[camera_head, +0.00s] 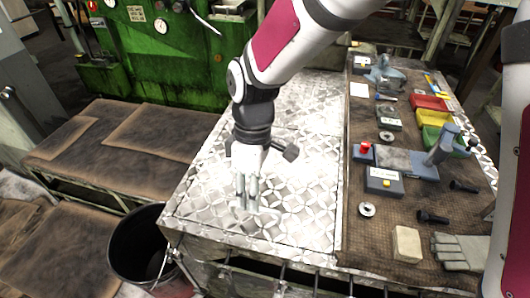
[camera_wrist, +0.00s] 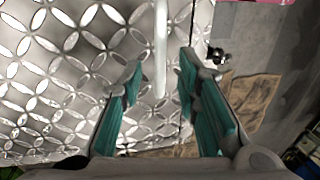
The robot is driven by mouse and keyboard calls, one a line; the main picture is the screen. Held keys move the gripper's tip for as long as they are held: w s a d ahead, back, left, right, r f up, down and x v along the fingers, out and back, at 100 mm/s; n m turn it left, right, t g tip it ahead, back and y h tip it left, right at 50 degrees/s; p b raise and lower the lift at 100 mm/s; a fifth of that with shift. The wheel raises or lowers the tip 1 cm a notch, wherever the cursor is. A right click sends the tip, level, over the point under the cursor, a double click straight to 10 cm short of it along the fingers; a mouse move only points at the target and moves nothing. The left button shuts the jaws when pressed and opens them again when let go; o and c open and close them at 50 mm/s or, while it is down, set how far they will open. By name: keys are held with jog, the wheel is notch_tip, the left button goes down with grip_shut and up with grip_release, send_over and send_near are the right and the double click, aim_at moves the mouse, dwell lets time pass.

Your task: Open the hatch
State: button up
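The hatch appears to be the patterned metal plate (camera_head: 300,215) on the bench top, lying flat; its exact outline is hard to tell. The plate (camera_wrist: 75,65) also fills the left of the wrist view. A pale bar-shaped handle (camera_wrist: 160,40) runs between my fingers in the wrist view, with a gap on each side. My gripper (camera_head: 247,204) points down low over the plate's front half. In the wrist view my gripper (camera_wrist: 160,72) is open, with its teal-padded fingers on either side of the handle. In the head view my gripper mostly hides the handle.
A brown mat (camera_head: 395,215) with tools, coloured bins and a grey glove (camera_head: 460,251) lies to the right. A black bucket (camera_head: 137,243) stands at the lower left. A green machine (camera_head: 150,55) stands behind, and a low brown-topped table (camera_head: 125,140) lies left.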

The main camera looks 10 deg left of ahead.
jog(key=shift+s+f, duration=0.2)
jog(key=shift+f, duration=0.65)
jog(key=shift+c, duration=0.4)
grip_shut()
jog(key=shift+r, duration=0.1)
